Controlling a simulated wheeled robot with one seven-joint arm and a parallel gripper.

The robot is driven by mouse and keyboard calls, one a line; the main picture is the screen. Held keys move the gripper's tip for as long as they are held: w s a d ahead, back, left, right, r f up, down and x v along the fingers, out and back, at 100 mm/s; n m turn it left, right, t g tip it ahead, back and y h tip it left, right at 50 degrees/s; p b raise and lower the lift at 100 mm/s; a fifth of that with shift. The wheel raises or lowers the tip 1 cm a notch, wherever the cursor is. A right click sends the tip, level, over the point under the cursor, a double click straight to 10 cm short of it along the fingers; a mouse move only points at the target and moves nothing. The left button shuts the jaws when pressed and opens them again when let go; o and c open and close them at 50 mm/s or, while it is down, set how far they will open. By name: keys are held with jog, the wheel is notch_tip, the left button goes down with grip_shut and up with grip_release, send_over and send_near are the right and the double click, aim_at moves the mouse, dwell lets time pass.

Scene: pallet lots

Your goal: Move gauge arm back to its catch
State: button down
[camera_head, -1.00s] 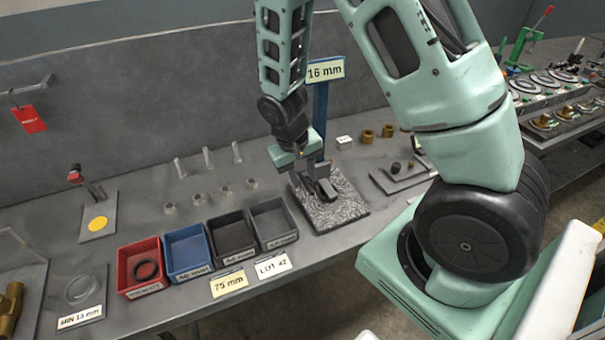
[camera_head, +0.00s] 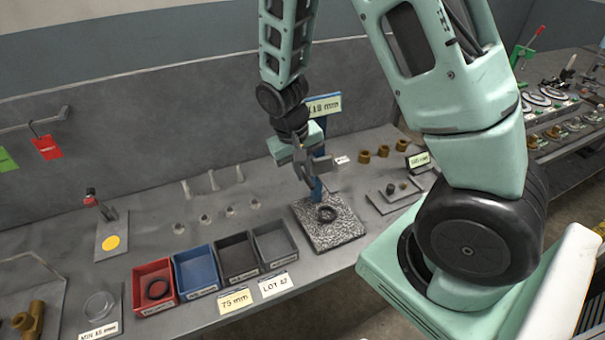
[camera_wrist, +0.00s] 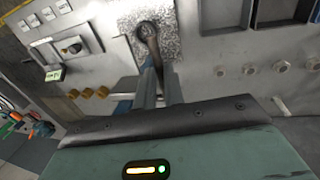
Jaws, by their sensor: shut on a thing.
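The gauge stand has a speckled square plate (camera_head: 346,228) and a blue post (camera_head: 320,168) with a millimetre sign. In the wrist view, the fingers (camera_wrist: 158,90) close on the dark gauge arm (camera_wrist: 151,50), which runs towards the speckled plate (camera_wrist: 182,45). The fingers hide part of the arm, and its catch cannot be made out.
Red (camera_head: 137,274), blue (camera_head: 180,258) and dark grey bins stand left of the plate, with label cards in front. Several small metal parts lie behind them. A low plate with a small part (camera_head: 390,189) and brass pieces (camera_head: 382,151) are at the right.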

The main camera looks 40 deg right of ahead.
notch_tip(320, 180, up, 5)
jog(key=p, duration=0.2)
jog(key=shift+r+p, duration=0.2)
jog(key=shift+p, duration=0.1)
jog(key=shift+w+r, duration=0.1)
jog(key=c, duration=1.5)
grip_release()
jog(key=shift+r, duration=0.1)
jog(key=a+r, duration=0.1)
jog(key=r, duration=0.4)
jog(key=a+r+b, duration=0.1)
jog(key=r, duration=0.5)
jog(key=a+r+b, duration=0.1)
jog(key=r, duration=0.5)
jog(key=shift+w+a, duration=0.1)
jog(key=shift+w, duration=0.3)
